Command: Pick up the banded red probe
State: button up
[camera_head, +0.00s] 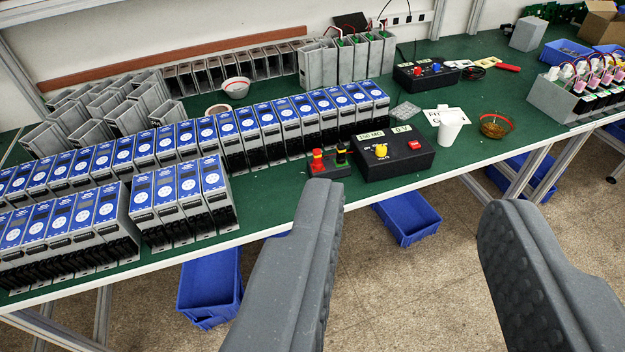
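The banded red probe (318,159) appears to be the small upright red piece with a yellowish band, seated on a small dark holder (330,170) near the front edge of the green bench. A black upright piece with a yellowish band (341,152) stands just right of it on the same holder. My gripper (413,196) is open, its two grey fingers wide apart with nothing between them. In the picture the left fingertip lies just below the holder, and the probe is above it. The fingers look much nearer to the camera than the bench.
Rows of blue-fronted units (180,205) fill the bench to the left. A black test box (395,155) with a yellow knob stands right of the holder. A white cup (449,128) and a small bowl (495,125) are farther right. Blue bins (408,217) sit below the bench.

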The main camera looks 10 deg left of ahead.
aim_at(318, 164)
jog(key=z, duration=0.05)
jog(key=i, duration=1.2)
jog(key=u, duration=0.45)
